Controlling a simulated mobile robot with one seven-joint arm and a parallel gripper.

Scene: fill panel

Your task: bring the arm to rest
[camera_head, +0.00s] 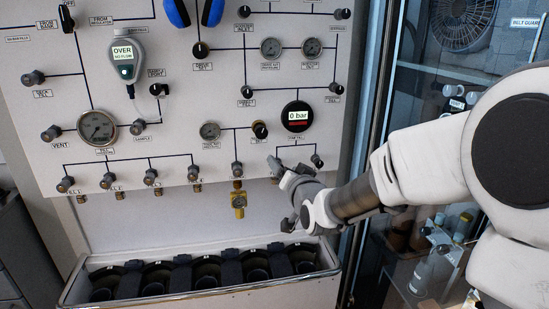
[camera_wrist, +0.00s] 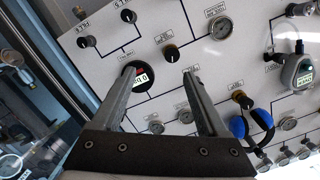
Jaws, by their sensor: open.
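My gripper (camera_head: 281,194) is at the end of my white and grey arm, which reaches in from the right in the head view. It hangs in front of the lower right part of the fill panel (camera_head: 75,165), just right of the brass fitting. In the wrist view the two long fingers of my gripper (camera_wrist: 160,74) stand apart with nothing between them. The panel face, shown tilted there, lies beyond the fingertips. I cannot tell the exact gap to the panel. My arm hides part of the panel's lower right edge.
A round 0 bar display (camera_head: 297,116) sits above my gripper. The brass fitting (camera_head: 239,200) hangs under the panel. A trough with dark round holders (camera_head: 200,291) stands below. A glass-fronted cabinet (camera_head: 408,105) is at the right. A grey-green detector (camera_head: 124,58) and blue ear defenders (camera_head: 178,12) hang on the panel.

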